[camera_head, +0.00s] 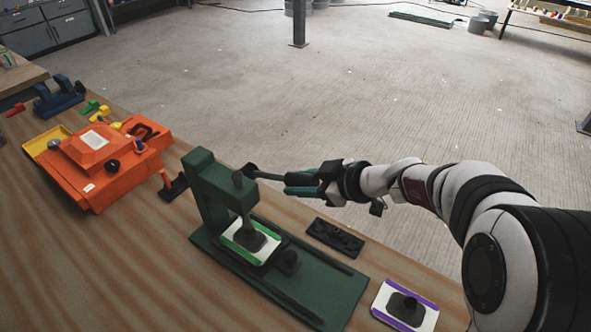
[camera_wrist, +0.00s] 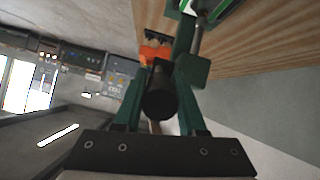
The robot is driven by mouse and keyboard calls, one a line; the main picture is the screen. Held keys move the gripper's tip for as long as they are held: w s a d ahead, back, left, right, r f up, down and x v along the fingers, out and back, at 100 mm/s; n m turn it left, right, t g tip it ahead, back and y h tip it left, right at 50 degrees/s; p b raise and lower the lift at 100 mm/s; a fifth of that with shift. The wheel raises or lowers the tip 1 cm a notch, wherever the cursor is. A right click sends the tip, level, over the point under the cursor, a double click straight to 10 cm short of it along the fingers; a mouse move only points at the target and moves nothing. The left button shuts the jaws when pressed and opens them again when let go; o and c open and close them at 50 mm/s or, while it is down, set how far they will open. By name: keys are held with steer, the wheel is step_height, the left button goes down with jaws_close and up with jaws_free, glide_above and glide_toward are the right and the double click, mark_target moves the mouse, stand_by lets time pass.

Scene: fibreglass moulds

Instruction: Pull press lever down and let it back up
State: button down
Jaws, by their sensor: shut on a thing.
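The green press (camera_head: 207,185) stands on its long green base on the wooden bench. Its lever (camera_head: 270,176) sticks out from the press head towards the right, about level in the head view. My gripper (camera_head: 301,184) is shut on the outer part of the lever. In the wrist view, the black lever grip (camera_wrist: 159,95) lies between my two green fingers. Under the press ram sits a white plate with green edges (camera_head: 238,245), with a dark block on it. The exact contact between ram and block is hard to tell.
A black tray (camera_head: 335,237) lies right of the press. A white plate with purple edges (camera_head: 385,304) lies at the front right. An orange mould (camera_head: 95,150) and small coloured parts occupy the bench's left. Open floor lies beyond the bench edge.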

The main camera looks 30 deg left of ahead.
steer(key=shift+d+f+y, duration=0.2)
steer(key=shift+f+y, duration=0.4)
steer(key=shift+f, duration=0.15)
steer(key=c, duration=0.5)
jaws_free()
steer(key=v, duration=1.5)
steer(key=shift+d+r, duration=0.15)
steer(key=shift+d, duration=0.15)
